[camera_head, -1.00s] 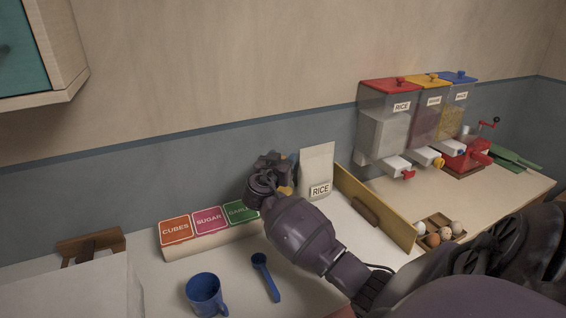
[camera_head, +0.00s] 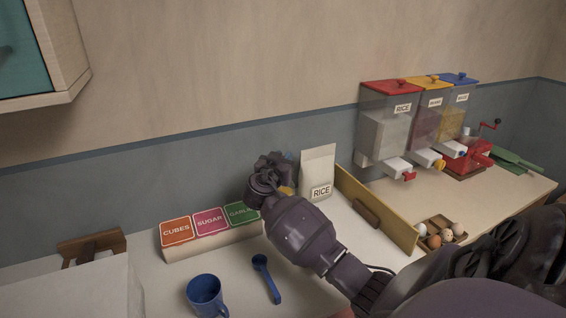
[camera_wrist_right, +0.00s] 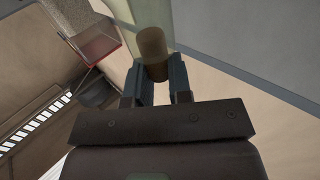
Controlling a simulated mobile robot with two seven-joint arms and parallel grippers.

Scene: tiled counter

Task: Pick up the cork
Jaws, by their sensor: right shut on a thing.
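The cork (camera_wrist_right: 153,55) is a brown cylinder in the right wrist view, between the two fingers of my right gripper (camera_wrist_right: 163,75). The right gripper is shut on it. Behind the cork in that view is a pale greenish, glass-like shape; I cannot tell whether the cork still touches it. In the head view my right gripper (camera_head: 277,172) is up near the wall, left of the rice bag, and my own wrist hides the cork there. My left gripper is not in view.
The rice bag (camera_head: 318,172) stands close right of my right gripper. Labelled boxes (camera_head: 209,221) stand to its left. A blue mug (camera_head: 205,294) and blue scoop (camera_head: 266,280) lie in front. A wooden board (camera_head: 376,209), egg tray (camera_head: 437,240) and dispensers (camera_head: 388,130) are at right.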

